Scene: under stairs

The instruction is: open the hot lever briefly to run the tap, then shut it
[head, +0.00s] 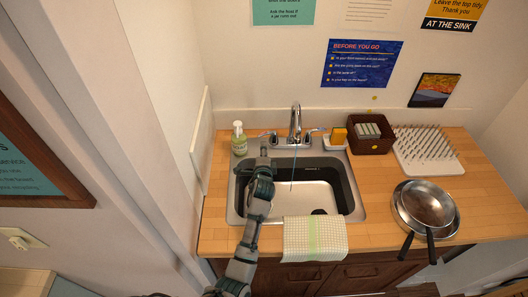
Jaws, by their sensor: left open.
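The chrome tap (296,122) stands at the back of the sink, with a lever on each side. The left lever (268,134) is just beyond my left gripper; the right lever (317,130) points out to the right. Neither carries a readable hot mark. A thin bluish line (293,165), which looks like running water, drops from the spout into the sink basin (318,195). My left gripper (264,152) is open and empty over the basin's back left, just in front of the left lever. I cannot tell whether it touches the lever. My right gripper is out of view.
A green soap bottle (239,143) stands left of the tap. A sponge holder (335,144), a dark basket (372,146) and a white drying rack (445,160) stand to the right. Pans (428,203) lie on the right counter. A towel (315,238) hangs over the sink's front edge.

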